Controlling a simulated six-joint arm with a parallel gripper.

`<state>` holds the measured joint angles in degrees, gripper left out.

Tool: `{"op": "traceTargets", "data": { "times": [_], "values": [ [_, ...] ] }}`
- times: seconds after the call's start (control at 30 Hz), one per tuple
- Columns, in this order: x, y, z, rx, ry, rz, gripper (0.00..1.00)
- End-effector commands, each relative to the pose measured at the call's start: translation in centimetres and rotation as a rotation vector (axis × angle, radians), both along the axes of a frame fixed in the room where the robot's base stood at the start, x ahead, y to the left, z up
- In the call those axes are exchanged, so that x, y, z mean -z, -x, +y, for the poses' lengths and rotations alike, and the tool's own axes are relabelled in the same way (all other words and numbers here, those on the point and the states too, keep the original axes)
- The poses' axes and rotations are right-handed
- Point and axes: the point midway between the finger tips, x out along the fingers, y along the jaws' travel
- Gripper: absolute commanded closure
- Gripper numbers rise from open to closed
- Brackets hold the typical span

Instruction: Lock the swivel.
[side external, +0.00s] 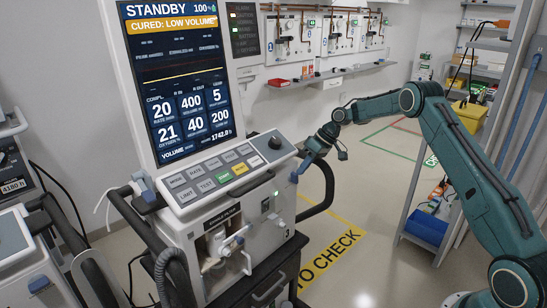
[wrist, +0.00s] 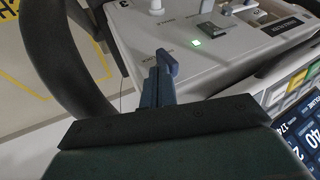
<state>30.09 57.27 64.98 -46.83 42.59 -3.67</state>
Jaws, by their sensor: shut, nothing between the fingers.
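My gripper (side external: 303,166) is at the right side of the ventilator, below the tilted screen, with its fingers pointing down and to the left. In the wrist view my gripper (wrist: 157,78) is shut and empty. A small blue lever-like piece (side external: 294,178) is at the fingertips; it also shows in the wrist view (wrist: 169,62), beside a pale panel. I take it to be the swivel's lock, but its label is too small to read. I cannot tell whether the fingers touch it. The ventilator's screen (side external: 182,80) faces left of my arm.
A black rail (wrist: 78,65) curves close to the left of my fingers in the wrist view. The panel carries a lit green indicator (wrist: 196,42) and switches. A grey shelf rack (side external: 465,130) stands at the right.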

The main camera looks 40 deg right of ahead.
Motion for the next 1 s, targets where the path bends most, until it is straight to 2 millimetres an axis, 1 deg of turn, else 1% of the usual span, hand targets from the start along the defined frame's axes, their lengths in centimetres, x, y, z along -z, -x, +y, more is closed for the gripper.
{"op": "traceTargets", "data": {
  "times": [1.0],
  "values": [
    [-0.37,0.04,0.47,-0.001,0.118,-0.010,1.00]
  ]
}}
